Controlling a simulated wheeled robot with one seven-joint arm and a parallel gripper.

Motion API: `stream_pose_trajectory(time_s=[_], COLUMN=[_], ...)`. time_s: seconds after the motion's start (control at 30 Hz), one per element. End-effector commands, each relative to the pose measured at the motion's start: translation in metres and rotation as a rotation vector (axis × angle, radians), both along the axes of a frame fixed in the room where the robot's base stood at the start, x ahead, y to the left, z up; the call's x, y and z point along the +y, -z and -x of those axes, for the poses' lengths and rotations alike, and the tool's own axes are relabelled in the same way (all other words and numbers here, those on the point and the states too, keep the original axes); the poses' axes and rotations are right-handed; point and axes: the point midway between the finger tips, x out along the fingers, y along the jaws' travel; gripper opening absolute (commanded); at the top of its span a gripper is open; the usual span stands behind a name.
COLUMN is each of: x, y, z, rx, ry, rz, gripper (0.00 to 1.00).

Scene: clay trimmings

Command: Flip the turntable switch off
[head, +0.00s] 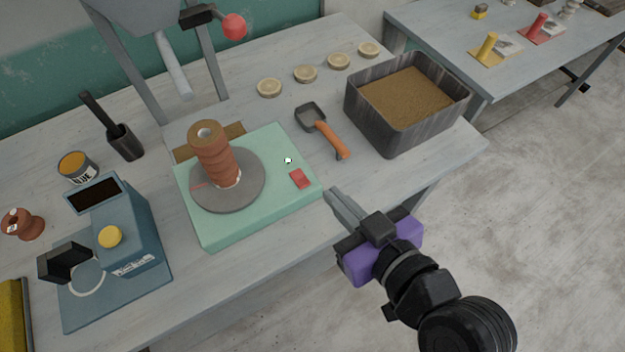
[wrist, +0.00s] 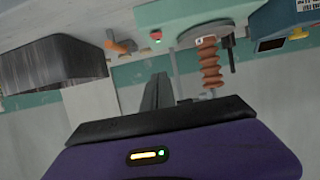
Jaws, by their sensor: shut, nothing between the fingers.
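The turntable (head: 205,232) is a mint-green box with a round grey disc (head: 252,185) on top. A ribbed reddish-brown spool (head: 215,160) stands on the disc. The red switch (head: 300,179) sits on the box's top near its right corner; I cannot tell its position. A small whitish spot shows behind it. My gripper (head: 333,196) is shut and empty, just right of the box's right corner and apart from the switch. In the wrist view the switch (wrist: 156,36) shows small and red near the top, above the fingers (wrist: 158,90).
A sand-filled grey bin (head: 405,132) stands at the bench's right end. An orange-handled scoop (head: 330,135) lies between bin and turntable. A blue device (head: 125,245) with a yellow button stands at left. Several pale discs (head: 305,74) lie behind.

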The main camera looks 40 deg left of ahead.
Motion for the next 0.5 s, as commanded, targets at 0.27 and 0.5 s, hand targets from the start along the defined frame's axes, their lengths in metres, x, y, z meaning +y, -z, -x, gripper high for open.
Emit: stream_pose_trajectory(time_s=[0.27,0.5], x=[0.024,0.064], y=[0.009,0.026], z=[-0.009,-0.026], rx=[0.001,0.001], ry=[-0.003,-0.002], rz=[0.000,0.002], gripper=[0.00,0.00])
